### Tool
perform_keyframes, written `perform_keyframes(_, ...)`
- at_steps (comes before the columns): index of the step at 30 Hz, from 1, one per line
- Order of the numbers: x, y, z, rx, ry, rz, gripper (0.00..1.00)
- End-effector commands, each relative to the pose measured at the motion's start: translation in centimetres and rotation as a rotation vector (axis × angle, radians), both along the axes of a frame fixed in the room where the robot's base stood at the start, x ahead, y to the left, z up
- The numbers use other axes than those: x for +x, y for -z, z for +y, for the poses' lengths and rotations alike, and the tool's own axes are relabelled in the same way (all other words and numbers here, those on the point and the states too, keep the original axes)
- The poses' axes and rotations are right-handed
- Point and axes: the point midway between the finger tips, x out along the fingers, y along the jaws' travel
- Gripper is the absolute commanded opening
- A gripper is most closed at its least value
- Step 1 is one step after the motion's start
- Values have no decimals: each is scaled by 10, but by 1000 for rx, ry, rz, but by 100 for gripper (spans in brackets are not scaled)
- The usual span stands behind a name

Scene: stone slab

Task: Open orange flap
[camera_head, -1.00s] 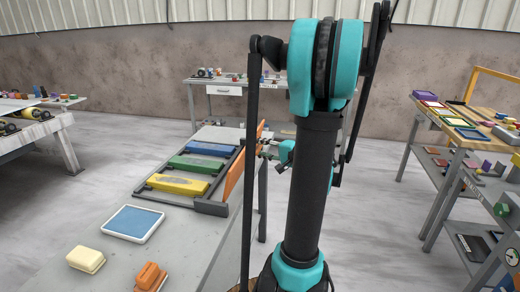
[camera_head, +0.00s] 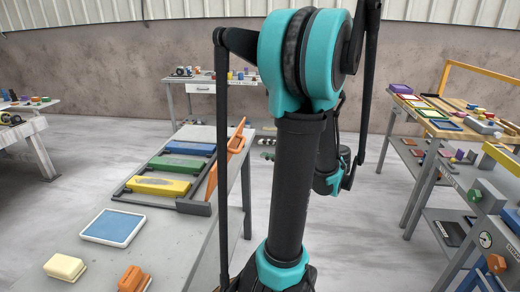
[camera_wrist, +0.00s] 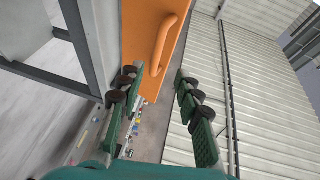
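The orange flap (camera_head: 223,164) stands raised and tilted at the right side of the dark frame on the stone slab table. Its handle (camera_head: 237,143) is on the right-hand face. In the wrist view the orange flap (camera_wrist: 140,35) rises at top centre, with its looped handle (camera_wrist: 161,45) near the fingers. My gripper (camera_wrist: 162,88) is open and empty, with a wide gap between its dark green fingers. The left finger overlaps the flap in that view; I cannot tell whether they touch.
Yellow (camera_head: 158,186), green (camera_head: 178,165) and blue (camera_head: 190,149) panels lie in the frame (camera_head: 193,207). A blue-topped tray (camera_head: 113,227), a cream block (camera_head: 65,267) and an orange block (camera_head: 133,279) are in front. A cluttered workbench (camera_head: 437,127) stands right, with open floor between.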

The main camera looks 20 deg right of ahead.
Motion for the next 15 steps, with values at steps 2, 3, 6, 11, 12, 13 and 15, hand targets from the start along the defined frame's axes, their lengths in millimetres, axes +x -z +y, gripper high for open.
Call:
perform_keyframes(2,-3,0,-2,0,0,0,34)
perform_keyframes(3,-3,-1,-2,0,-1,0,34)
perform_keyframes(6,-4,-1,-2,0,-1,0,34)
perform_keyframes(11,-3,-1,-2,0,-1,0,33)
perform_keyframes(12,-3,-1,-2,2,-2,1,28)
perform_keyframes(13,-3,0,-2,5,-2,5,24)
perform_keyframes(15,-2,0,-4,31,-5,28,16)
